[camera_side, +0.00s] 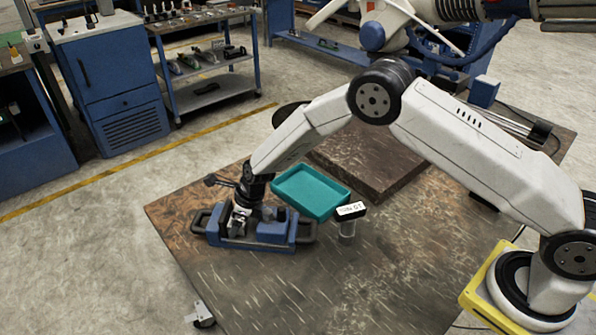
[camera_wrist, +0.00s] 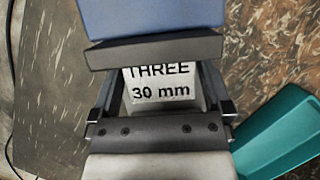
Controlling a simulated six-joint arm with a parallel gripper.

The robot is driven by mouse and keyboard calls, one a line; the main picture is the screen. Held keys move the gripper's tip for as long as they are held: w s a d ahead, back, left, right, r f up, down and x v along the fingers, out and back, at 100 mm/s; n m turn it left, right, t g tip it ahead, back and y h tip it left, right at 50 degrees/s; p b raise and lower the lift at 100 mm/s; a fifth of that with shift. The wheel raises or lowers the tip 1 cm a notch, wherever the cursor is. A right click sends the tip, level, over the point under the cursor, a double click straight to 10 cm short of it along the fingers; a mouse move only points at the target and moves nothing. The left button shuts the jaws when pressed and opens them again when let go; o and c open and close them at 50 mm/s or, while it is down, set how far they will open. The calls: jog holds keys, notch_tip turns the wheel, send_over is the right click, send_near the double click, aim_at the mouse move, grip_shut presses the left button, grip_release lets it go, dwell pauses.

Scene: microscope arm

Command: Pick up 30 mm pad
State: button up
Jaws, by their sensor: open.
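The 30 mm pad (camera_wrist: 160,84) is a pale block with black lettering, "THREE" over "30 mm", in the middle of the wrist view. My gripper (camera_wrist: 160,92) is open around it, one finger on its left and one on its right. Whether they touch it cannot be told. In the side view my gripper (camera_side: 241,216) points down at the blue vise (camera_side: 262,231), low over its left part. The pad cannot be made out clearly there. In the wrist view a dark bar and a blue block (camera_wrist: 150,18) stand along the pad's top edge and hide part of it.
A teal tray (camera_side: 310,192) lies just behind the vise; its edge also shows in the wrist view (camera_wrist: 280,135). A small cylinder with a labelled black top (camera_side: 348,222) stands right of the vise. The front of the table (camera_side: 330,285) is clear.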

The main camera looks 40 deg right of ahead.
grip_shut()
jog(key=shift+w+r, duration=0.1)
jog(key=shift+r, duration=0.15)
jog(key=shift+d+r, duration=0.1)
jog(key=shift+r, duration=0.2)
notch_tip(320, 180, up, 11)
jog(key=s+d, duration=1.3)
jog(key=s, duration=0.1)
jog(key=shift+s+d+f, duration=0.15)
jog(key=shift+s+f, duration=0.1)
jog(key=shift+s, duration=0.15)
dwell(0.6)
